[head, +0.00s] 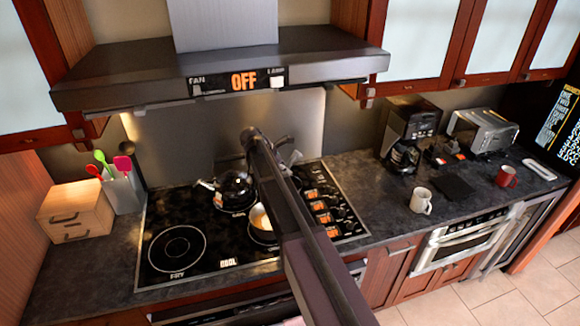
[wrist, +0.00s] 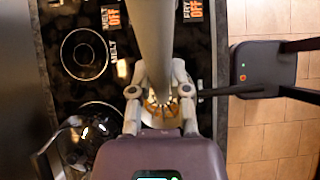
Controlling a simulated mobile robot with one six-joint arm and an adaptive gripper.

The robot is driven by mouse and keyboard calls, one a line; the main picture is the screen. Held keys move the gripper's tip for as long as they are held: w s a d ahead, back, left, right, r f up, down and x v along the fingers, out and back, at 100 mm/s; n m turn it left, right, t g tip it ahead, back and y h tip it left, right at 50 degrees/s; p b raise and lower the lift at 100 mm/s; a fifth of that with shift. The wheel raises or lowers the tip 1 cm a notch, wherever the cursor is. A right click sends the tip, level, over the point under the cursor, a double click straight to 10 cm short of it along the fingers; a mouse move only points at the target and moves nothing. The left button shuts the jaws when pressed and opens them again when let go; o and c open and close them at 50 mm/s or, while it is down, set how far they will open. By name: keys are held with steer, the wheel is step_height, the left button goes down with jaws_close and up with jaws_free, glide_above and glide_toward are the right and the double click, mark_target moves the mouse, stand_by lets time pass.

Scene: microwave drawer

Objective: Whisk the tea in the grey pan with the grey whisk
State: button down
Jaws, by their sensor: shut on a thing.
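In the wrist view my gripper (wrist: 160,104) is shut on the grey whisk (wrist: 165,45), whose thick handle runs up out of the top of the picture. Orange-brown tea (wrist: 160,112) shows between the fingers, below the whisk. The whisk's lower end is over or in the pan; how deep it reaches is unclear. A dark handle (wrist: 222,92), apparently the pan's, points right.
A black kettle (head: 234,188) stands close behind the pan, and it also shows in the wrist view (wrist: 92,140). The front-left burner (head: 176,249) is empty. A range hood (head: 225,75) hangs above. A white mug (head: 420,201) stands on the right counter.

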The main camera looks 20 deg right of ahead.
steer(key=shift+s+d, duration=0.1)
steer(key=shift+d, duration=0.1)
steer(key=shift+d+f, duration=0.1)
steer(key=shift+d, duration=0.1)
steer(key=shift+d+f+b, duration=0.2)
steer(key=shift+b, duration=0.15)
step_height(320, 180, down, 12)
steer(key=b, duration=1.2)
steer(key=shift+a, duration=0.25)
stand_by(0.7)
steer(key=shift+d, duration=0.1)
stand_by(0.6)
